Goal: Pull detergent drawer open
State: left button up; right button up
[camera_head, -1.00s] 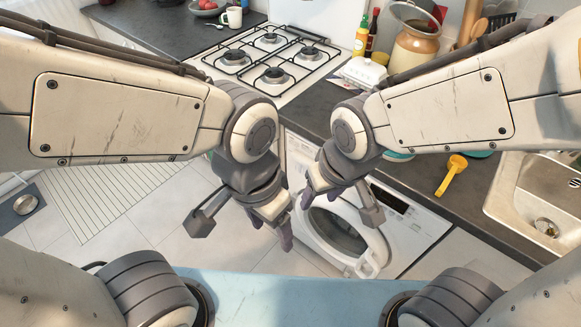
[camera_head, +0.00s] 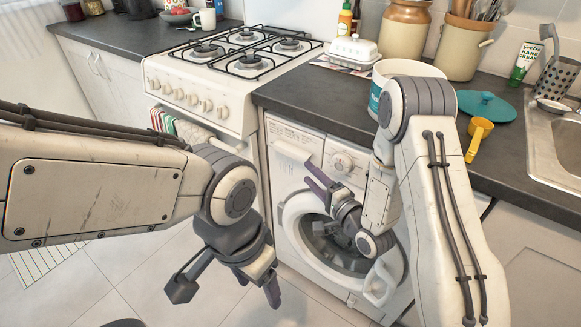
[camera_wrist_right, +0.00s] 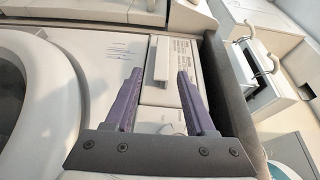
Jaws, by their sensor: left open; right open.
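The white washer (camera_head: 305,282) stands under the dark counter, its round door shut. Its detergent drawer (camera_head: 290,153) is at the upper left of its front and looks shut. My right gripper (camera_head: 310,178) is open in front of the washer, just below and right of the drawer. In the right wrist view the drawer's raised grip (camera_wrist_right: 157,62) shows beyond and between the two open purple fingers (camera_wrist_right: 160,77). I see no contact. My left gripper (camera_head: 258,285) is open and empty, low and left of the washer door; its fingers are partly hidden.
A gas stove (camera_head: 225,85) adjoins the washer on the left. The counter holds a butter dish (camera_head: 353,50), a yellow scoop (camera_head: 479,138), a teal lid (camera_head: 487,105) and jars. A sink (camera_head: 560,150) is at right. The tiled floor ahead is clear.

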aim_at(292, 156)
jog(key=x, duration=1)
jog(key=shift+w+r, duration=0.2)
jog(key=shift+w, duration=0.05)
grip_shut()
jog(key=shift+s+f, duration=0.15)
jog(key=shift+f, duration=0.15)
dwell(0.6)
